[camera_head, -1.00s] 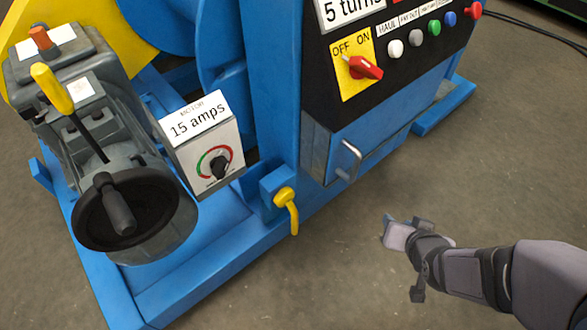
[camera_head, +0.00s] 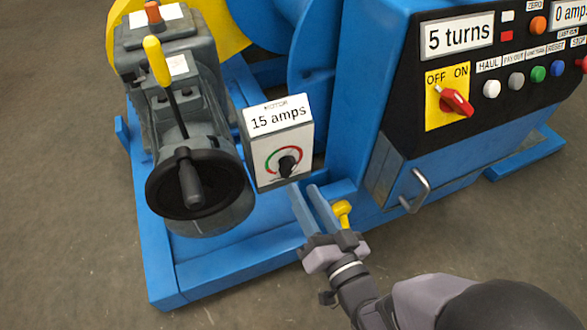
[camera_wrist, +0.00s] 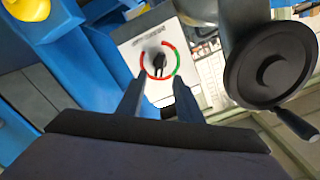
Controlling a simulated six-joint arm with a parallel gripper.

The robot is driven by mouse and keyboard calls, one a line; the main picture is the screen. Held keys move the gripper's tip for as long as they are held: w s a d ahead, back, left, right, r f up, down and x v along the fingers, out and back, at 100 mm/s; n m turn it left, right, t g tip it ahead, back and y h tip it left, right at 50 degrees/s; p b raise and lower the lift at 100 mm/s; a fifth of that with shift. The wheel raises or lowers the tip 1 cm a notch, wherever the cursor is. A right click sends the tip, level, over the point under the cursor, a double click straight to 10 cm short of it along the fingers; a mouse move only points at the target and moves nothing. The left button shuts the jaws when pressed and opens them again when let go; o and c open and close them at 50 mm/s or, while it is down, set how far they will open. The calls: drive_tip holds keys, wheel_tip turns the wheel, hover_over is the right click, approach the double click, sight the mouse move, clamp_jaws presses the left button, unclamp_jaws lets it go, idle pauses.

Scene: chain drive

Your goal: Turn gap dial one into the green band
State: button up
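The dial (camera_head: 287,166) is a black knob on the pale front of the motor box (camera_head: 263,165), which reads "15 amps". A red and green arc surrounds the knob. The dial also shows in the wrist view (camera_wrist: 160,62), with the arc's green part on the right. I cannot tell exactly where its pointer stands. My gripper (camera_head: 306,188) is open and empty, just below and right of the dial, its fingers directed at the box. In the wrist view the fingertips (camera_wrist: 158,82) are apart, on either side of the knob's line, and appear short of it.
A black handwheel (camera_head: 200,185) and a yellow-knobbed lever (camera_head: 165,75) stand left of the box. A yellow handle (camera_head: 342,210) is close to my fingers. The control panel with a red switch (camera_head: 456,102) and the cabinet handle (camera_head: 416,190) are to the right.

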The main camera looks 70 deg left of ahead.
sight(292, 170)
drive_tip(key=shift+a+b, duration=0.95)
drive_tip(key=shift+a, duration=2.65)
clamp_jaws()
